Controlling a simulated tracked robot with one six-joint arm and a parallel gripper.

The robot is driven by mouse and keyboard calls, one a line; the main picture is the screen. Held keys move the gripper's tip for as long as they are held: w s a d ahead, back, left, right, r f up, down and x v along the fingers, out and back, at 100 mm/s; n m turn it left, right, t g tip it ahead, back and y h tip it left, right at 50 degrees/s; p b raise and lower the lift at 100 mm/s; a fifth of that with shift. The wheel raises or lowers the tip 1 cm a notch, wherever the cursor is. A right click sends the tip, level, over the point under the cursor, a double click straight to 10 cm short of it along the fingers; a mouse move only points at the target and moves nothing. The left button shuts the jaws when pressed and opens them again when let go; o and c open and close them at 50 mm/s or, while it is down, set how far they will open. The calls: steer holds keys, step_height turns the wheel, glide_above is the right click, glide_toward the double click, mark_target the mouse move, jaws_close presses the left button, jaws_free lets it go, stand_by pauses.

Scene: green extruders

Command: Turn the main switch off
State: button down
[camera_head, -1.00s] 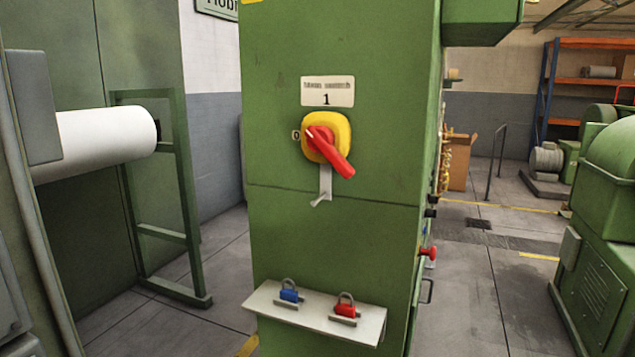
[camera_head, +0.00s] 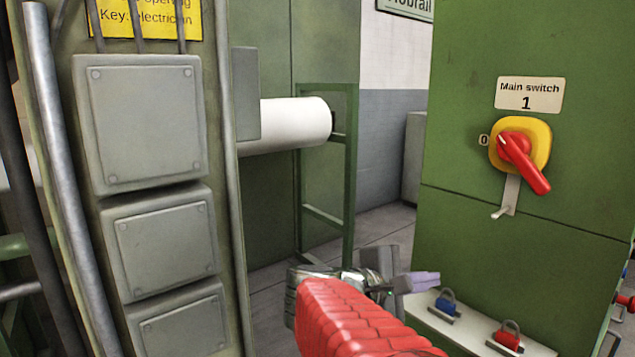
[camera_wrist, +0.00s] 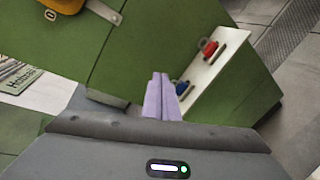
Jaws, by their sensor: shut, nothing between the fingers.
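The main switch (camera_head: 524,161) is a red rotary handle on a yellow plate, on the green cabinet (camera_head: 470,215) at the right of the head view. Its handle slants from upper left to lower right. A "0" is printed at its left, and a label (camera_head: 528,94) above reads "Main switch 1". A grey hasp (camera_head: 508,194) hangs below it. My gripper (camera_head: 432,280) is below and left of the switch, apart from it. In the wrist view its purple fingers (camera_wrist: 161,97) are together and empty. Only part of the yellow plate (camera_wrist: 68,4) shows there, at the top left.
A shelf on the cabinet holds a blue padlock (camera_head: 446,302) and a red padlock (camera_head: 508,335), close to my gripper's right. Grey boxes (camera_head: 141,122) stand on a green panel at the left. A white roll (camera_head: 292,122) sits behind. Open floor shows between panel and cabinet.

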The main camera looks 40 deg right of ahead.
mark_target(496, 214)
steer(key=s+d+r+n+g+h, duration=0.2)
steer(key=d+r+h, duration=0.2)
steer(key=d+r, duration=0.3)
step_height(496, 214, up, 3)
steer(key=shift+s+f+n+g+h, duration=0.1)
steer(key=shift+s+n+g+h, duration=0.2)
steer(key=shift+s+n+g, duration=0.1)
steer(key=shift+d, duration=0.1)
steer(key=x, duration=1)
steer(key=shift+s+r, duration=1.35)
steer(key=shift+r, duration=0.15)
